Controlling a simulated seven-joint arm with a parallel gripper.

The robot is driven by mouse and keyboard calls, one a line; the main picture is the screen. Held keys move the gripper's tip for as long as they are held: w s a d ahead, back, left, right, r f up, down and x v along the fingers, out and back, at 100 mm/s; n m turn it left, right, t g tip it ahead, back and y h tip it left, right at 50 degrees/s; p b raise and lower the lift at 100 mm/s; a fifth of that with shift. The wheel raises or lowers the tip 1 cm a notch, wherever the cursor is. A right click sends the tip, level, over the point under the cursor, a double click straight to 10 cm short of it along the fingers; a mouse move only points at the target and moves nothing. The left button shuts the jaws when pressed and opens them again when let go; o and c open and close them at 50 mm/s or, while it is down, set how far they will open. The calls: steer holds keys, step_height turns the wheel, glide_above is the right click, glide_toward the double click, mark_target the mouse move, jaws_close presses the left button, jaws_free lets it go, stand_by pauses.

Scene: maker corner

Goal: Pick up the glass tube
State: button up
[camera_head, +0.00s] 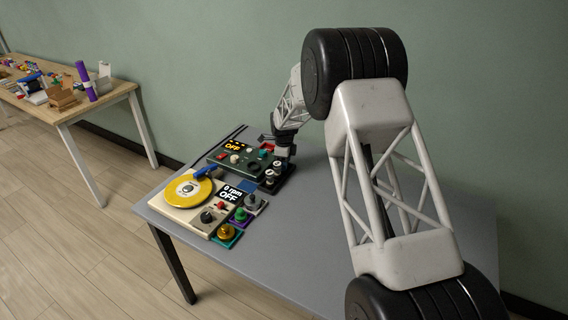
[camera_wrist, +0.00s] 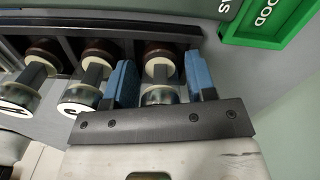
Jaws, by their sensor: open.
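In the wrist view, several glass tubes with brown-and-white bases stand in a row along a dark rack (camera_wrist: 120,32). One glass tube (camera_wrist: 160,96) lies between the blue fingers of my gripper (camera_wrist: 161,82). The fingers are open, one on each side of it, and I cannot tell whether either touches it. Another tube (camera_wrist: 80,98) is just left of the left finger, and a third (camera_wrist: 20,92) is farther left. In the head view, my gripper (camera_head: 284,150) is low over the table at the rack, and small tubes (camera_head: 269,173) show beside it.
A green tray (camera_wrist: 275,22) with white lettering is at the wrist view's upper right.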

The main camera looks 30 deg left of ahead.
steer(key=shift+c, duration=0.2)
steer(key=c, duration=0.7)
steer(key=shift+r, duration=5)
steer(key=shift+a, duration=0.1)
steer(key=shift+n, duration=0.6)
steer(key=s+a, duration=0.2)
steer(key=a, duration=0.1)
steer(key=s+a, duration=0.6)
steer(key=shift+a, duration=0.15)
